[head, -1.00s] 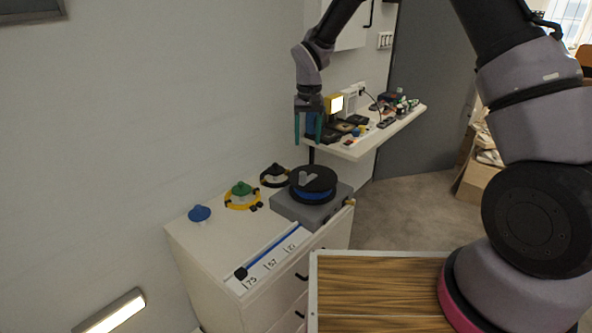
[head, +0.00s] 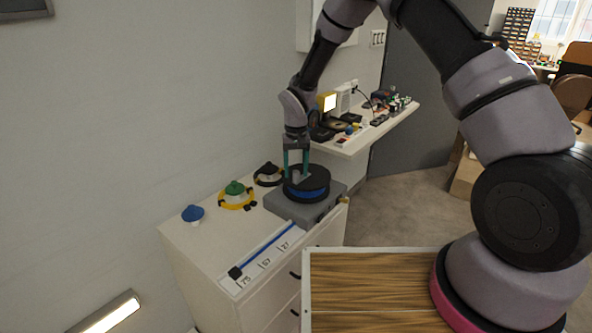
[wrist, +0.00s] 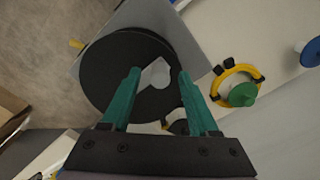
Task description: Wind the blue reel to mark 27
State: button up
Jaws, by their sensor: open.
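The blue reel (head: 312,194) sits on a grey base on the white cabinet, with a black top disc and a grey crank handle (wrist: 155,74) on it. A blue strip (head: 265,250) runs from the reel along a white scale with marks 75, 57 and 27; its black end block (head: 235,272) lies by mark 75. Mark 27 (head: 286,246) is at the end nearest the reel. My gripper (head: 295,174) is open, pointing down just above the reel. In the wrist view its teal fingers (wrist: 158,92) stand either side of the handle; I cannot tell whether they touch it.
A blue knob (head: 193,213), a green knob in a yellow ring (head: 236,194) and a black ringed knob (head: 268,174) stand left of the reel. A cluttered shelf (head: 350,144) is behind. A wooden-topped surface (head: 370,285) lies in front.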

grip_shut()
dwell(1.4)
